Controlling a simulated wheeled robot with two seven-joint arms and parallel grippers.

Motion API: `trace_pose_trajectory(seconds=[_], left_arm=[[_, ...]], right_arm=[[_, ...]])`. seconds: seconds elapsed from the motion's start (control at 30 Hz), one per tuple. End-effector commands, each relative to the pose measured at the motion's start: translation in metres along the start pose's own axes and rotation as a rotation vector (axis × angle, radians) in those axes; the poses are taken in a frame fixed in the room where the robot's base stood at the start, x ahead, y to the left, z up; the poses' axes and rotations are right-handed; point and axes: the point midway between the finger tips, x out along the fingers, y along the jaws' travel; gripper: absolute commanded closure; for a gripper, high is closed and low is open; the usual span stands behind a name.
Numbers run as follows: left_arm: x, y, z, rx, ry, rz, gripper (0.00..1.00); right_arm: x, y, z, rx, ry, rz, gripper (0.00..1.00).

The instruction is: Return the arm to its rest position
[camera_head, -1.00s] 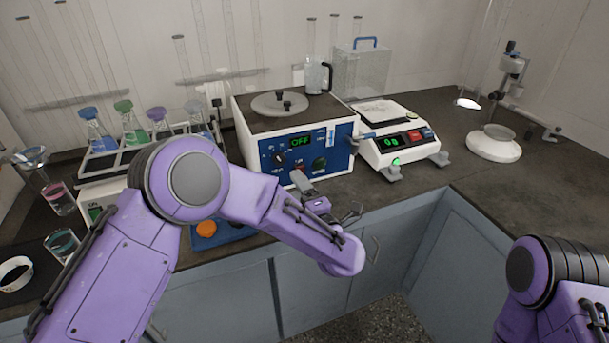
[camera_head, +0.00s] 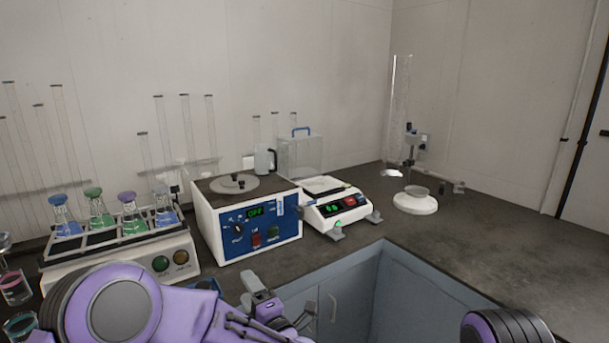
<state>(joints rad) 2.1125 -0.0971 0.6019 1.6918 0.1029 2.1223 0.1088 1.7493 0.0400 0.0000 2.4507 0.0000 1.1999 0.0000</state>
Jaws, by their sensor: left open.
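My left arm is purple and comes in low from the left, across the bottom of the head view. My left gripper (camera_head: 284,309) shows at the end of it, open and empty. It is in front of the bench edge, below the sieve shaker (camera_head: 248,216), and apart from it. Of my right arm only a purple and dark grey part shows at the bottom right. My right gripper is outside the view.
A balance (camera_head: 337,208) stands right of the shaker. A shaker rack (camera_head: 120,262) with several stoppered flasks stands at the left. Beakers (camera_head: 15,288) sit at the far left. A stand with a white round base (camera_head: 415,204) is at the back right.

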Motion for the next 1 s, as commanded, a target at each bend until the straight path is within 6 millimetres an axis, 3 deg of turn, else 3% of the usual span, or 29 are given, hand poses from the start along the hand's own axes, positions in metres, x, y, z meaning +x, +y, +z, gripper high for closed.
trace_pose_trajectory(seconds=[0.17, 0.27, 0.43, 0.57, 0.67, 0.77, 0.9, 1.0], left_arm=[[-0.008, -0.017, 0.012, 0.132, -0.135, -0.019, 0.37], [-0.014, -0.038, 0.012, 0.245, -0.226, -0.040, 0.37], [-0.030, -0.092, -0.003, 0.464, -0.383, -0.104, 0.37], [-0.048, -0.143, -0.029, 0.641, -0.504, -0.184, 0.37], [-0.068, -0.188, -0.062, 0.792, -0.608, -0.272, 0.37], [-0.100, -0.238, -0.114, 0.963, -0.731, -0.402, 0.37], [-0.159, -0.295, -0.211, 1.181, -0.897, -0.642, 0.37], [-0.196, -0.313, -0.274, 1.279, -0.965, -0.798, 0.37]], right_arm=[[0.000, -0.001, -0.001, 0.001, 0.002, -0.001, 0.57], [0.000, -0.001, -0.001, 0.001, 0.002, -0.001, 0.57], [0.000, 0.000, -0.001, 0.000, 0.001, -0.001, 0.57], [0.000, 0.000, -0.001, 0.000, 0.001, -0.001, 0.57], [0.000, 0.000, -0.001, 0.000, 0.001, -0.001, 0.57], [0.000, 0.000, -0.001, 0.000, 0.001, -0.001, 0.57], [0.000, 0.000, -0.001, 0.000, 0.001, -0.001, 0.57], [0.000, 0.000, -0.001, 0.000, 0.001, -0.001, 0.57]])
